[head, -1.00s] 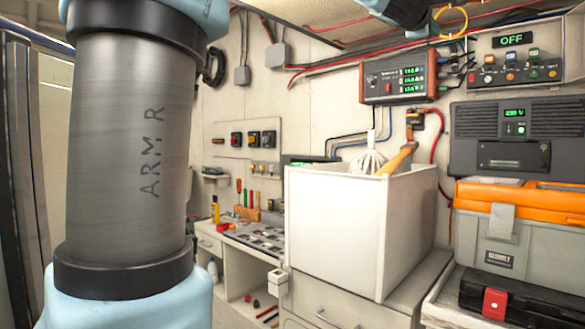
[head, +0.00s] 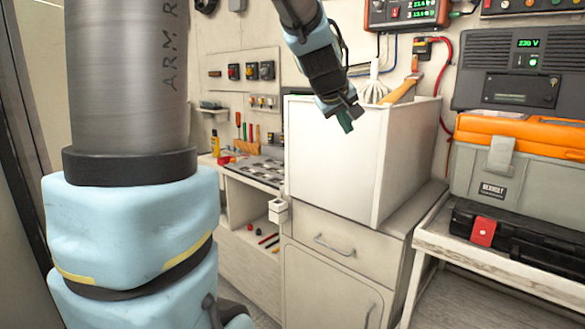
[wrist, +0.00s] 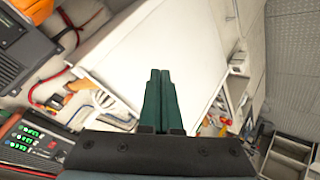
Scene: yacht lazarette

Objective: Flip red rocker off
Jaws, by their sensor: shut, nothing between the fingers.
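A red-cased electrical box (head: 410,24) with lit green digits hangs on the back wall, cut by the top edge in the head view. A small red switch (head: 395,12) shows on its face; its position is too small to tell. The box also shows at the lower left of the wrist view (wrist: 38,143). On the wall further left, a panel (head: 236,88) carries several small switches, one of them red (head: 233,71). My gripper (head: 345,122) is shut and empty in front of the white bin, apart from both. Its green fingers (wrist: 157,85) meet in the wrist view.
The tall white bin (head: 330,170) holds a whisk-like item (head: 374,88) and a wooden-handled tool (head: 403,88) and stands on a cabinet (head: 338,232). An orange-lidded toolbox (head: 525,150) and a black case (head: 530,240) stand to the right. A workbench lies left.

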